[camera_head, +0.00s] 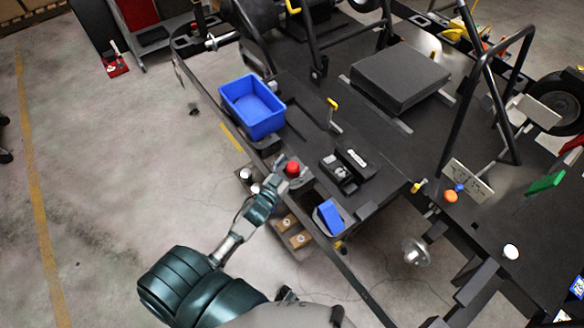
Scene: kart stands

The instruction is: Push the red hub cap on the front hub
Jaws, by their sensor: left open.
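The red hub cap (293,169) sits near the edge of the dark work surface, left of the black boxes. My left gripper (286,164) is open and right beside the cap. Whether its fingers touch the cap or reach around it is too small to tell. A bare silver wheel hub (416,252) with a round flange sticks out on the right side, below the kart frame, well away from the cap.
A blue bin (252,106) stands on the surface above my left gripper. Black boxes (346,166) and a blue block (330,215) lie to the right of the cap. Black kart tubes (487,95) rise at the right. The floor at the left is clear.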

